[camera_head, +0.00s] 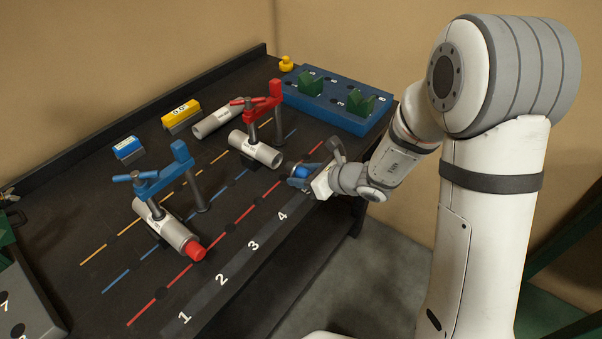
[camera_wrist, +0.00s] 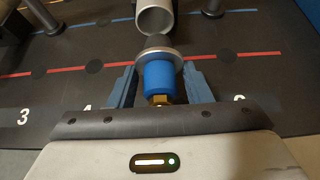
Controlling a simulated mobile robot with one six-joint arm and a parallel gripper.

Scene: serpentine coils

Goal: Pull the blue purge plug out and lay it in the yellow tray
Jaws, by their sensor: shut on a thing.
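My gripper (camera_head: 303,181) is shut on the blue purge plug (camera_head: 302,171), low over the table's front right. In the wrist view the plug (camera_wrist: 159,75) sits between the two blue fingers of my gripper (camera_wrist: 159,88), with a grey disc at its far end and a brass piece at its near end. In the head view this looks like the pipe (camera_head: 256,150) under the red clamp. No yellow tray shows in either view.
A blue clamp (camera_head: 163,176) holds another pipe with a red plug (camera_head: 195,251). A blue block (camera_head: 345,118) with green V-shaped rests stands at the back right. A loose pipe (camera_head: 215,120), a yellow gauge (camera_head: 180,113) and a blue box (camera_head: 127,148) lie further back. The numbered front strip is clear.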

